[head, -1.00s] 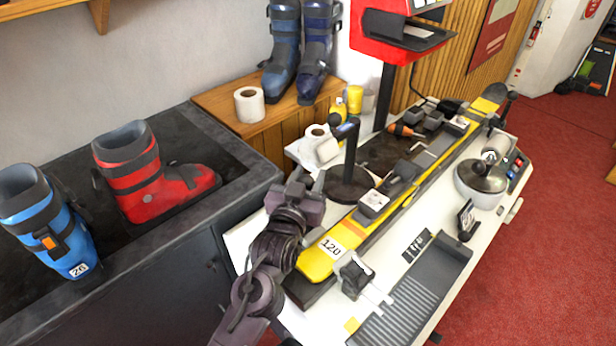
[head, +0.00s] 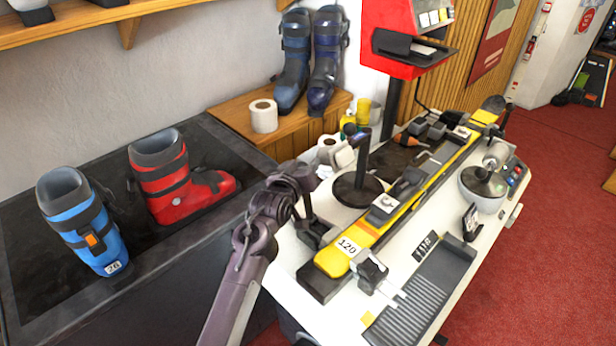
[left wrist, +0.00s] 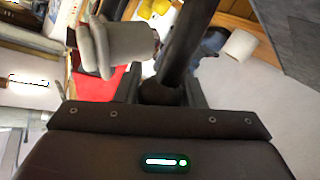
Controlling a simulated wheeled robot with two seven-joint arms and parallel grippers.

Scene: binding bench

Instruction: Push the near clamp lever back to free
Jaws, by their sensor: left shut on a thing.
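The near clamp (head: 320,236) is a dark block at the bench's left edge, beside the near end of the yellow ski (head: 330,261). A dark lever (head: 307,206) rises from it, leaning a little left. My left gripper (head: 302,178) is at the lever's upper end and shut on it. In the left wrist view a dark rod, the lever (left wrist: 180,45), runs between the fingers, which are largely hidden. My right gripper is out of view.
A black post on a round base (head: 357,190) stands close right of the gripper. Paper rolls (head: 336,153) lie behind it. A grey clamp-like part (head: 370,270) sits by the ski's number label. Red (head: 180,185) and blue boots (head: 82,225) stand left.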

